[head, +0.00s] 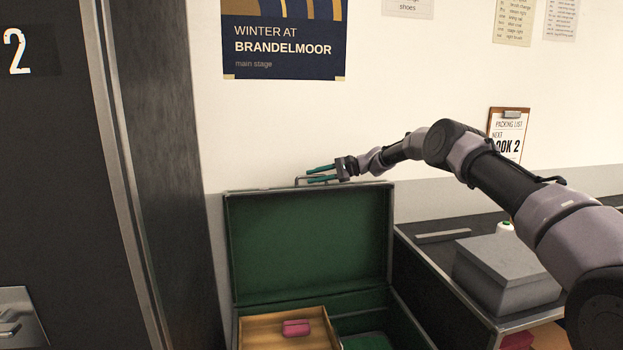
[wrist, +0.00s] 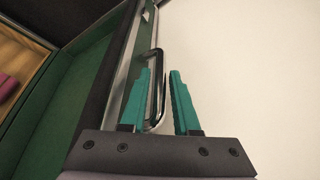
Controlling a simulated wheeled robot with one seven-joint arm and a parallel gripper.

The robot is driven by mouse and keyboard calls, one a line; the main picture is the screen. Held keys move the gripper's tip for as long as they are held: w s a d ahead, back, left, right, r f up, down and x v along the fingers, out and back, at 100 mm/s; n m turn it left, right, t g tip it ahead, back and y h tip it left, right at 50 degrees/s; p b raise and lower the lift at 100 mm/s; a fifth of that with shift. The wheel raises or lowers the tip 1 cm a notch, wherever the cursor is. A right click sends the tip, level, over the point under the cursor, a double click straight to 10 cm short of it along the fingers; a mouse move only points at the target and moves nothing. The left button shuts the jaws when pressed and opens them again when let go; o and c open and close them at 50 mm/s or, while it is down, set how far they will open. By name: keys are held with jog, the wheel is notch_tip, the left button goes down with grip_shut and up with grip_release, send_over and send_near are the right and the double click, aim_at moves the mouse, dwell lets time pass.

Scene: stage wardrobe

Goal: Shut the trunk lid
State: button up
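The trunk lid (head: 308,245) stands upright and open, its green lining facing me in the head view. The trunk body (head: 408,325) below is open at the front. A metal handle (head: 298,180) is at the lid's top edge; it also shows in the wrist view (wrist: 159,60). My gripper (head: 309,174) is at the lid's top edge, its teal fingers apart. In the wrist view my gripper (wrist: 160,72) has the handle showing between its fingers. I cannot tell whether either finger touches it. The lid's outer face is hidden in the head view.
A wooden tray (head: 257,333) with a pink item (head: 296,327) sits inside the trunk. A dark cabinet (head: 165,150) stands close on the left. A grey box (head: 505,272) is on the counter at right. The wall is behind the lid.

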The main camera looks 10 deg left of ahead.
jog(key=shift+a+f, duration=0.2)
jog(key=shift+a, duration=0.45)
grip_shut()
dwell(1.0)
